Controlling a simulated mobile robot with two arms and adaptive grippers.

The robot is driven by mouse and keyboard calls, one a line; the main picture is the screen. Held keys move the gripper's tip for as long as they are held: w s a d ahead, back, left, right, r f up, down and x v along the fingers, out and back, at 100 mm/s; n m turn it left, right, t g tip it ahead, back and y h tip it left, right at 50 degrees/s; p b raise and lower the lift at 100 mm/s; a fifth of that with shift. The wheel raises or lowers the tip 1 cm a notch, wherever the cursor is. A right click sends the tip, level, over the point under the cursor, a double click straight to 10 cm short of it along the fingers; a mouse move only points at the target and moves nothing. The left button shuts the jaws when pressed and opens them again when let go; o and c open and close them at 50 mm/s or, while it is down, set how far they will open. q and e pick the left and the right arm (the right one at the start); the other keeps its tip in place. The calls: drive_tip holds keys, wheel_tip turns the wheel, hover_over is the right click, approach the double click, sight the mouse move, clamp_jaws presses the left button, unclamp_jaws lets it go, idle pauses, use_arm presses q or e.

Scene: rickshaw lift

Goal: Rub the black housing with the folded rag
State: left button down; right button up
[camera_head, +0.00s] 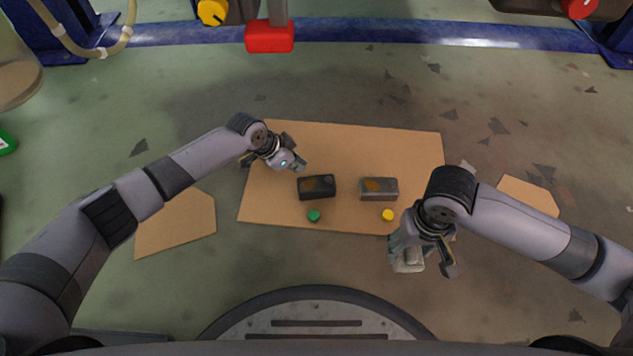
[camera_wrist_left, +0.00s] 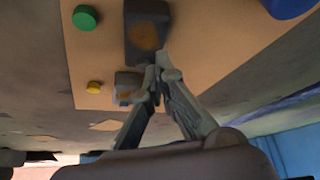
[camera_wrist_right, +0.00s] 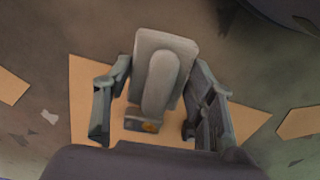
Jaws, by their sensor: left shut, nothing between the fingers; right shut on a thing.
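The black housing (camera_head: 317,188), a dark block with a rusty patch on top, sits on the cardboard sheet. It also shows in the left wrist view (camera_wrist_left: 147,30). My left gripper (camera_head: 297,162) is shut and empty, just above and left of the housing in the head view; its fingertips (camera_wrist_left: 158,72) meet. My right gripper (camera_head: 428,260) is shut on the folded rag (camera_head: 407,262), off the sheet's near right corner. In the right wrist view the rag (camera_wrist_right: 163,70) is a pale grey slab with a rounded ridge between the fingers.
A grey metal block (camera_head: 379,189) with a rusty patch stands right of the housing. A green disc (camera_head: 314,216) and a yellow disc (camera_head: 388,215) lie in front of the blocks. The cardboard sheet (camera_head: 270,205) is otherwise mostly bare. A red block (camera_head: 270,37) hangs at the back.

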use_arm(q)
drive_tip(key=shift+r, duration=0.15)
drive_tip(key=v, duration=1.2)
